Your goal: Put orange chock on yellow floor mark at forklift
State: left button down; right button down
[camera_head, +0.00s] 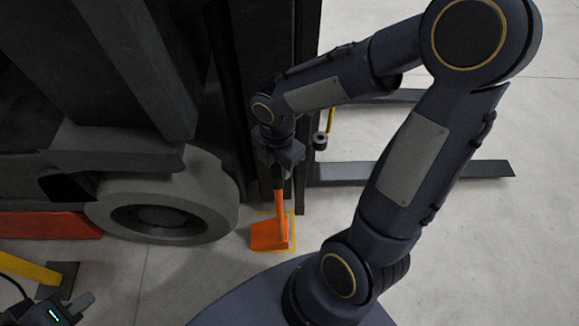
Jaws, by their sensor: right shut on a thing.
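The orange chock (268,236) is a wedge with an upright orange handle. It is at the yellow floor mark (293,222), beside the forklift's grey wheel (212,190). The chock covers part of the mark, and I cannot tell whether it touches the floor. My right gripper (278,182) points down and is shut on the top of the chock's handle. My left gripper (80,304) is at the bottom left corner, partly cut off and away from the chock. Its jaw opening cannot be made out.
The dark forklift (110,90) fills the upper left, with its mast just behind the chock. Dark fork tines (420,170) reach right, low over the pale floor. A yellow bar with a dark plate (60,280) is near my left gripper. Open floor lies at the right.

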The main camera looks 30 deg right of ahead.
jog(key=shift+w+a+f+b, duration=0.2)
jog(key=shift+w+f+b, duration=0.15)
jog(key=shift+w+f, duration=0.35)
jog(key=shift+f+b, duration=0.6)
jog(key=shift+f, duration=1)
jog(key=c, duration=1.1)
grip_release()
jog(key=shift+f, duration=0.1)
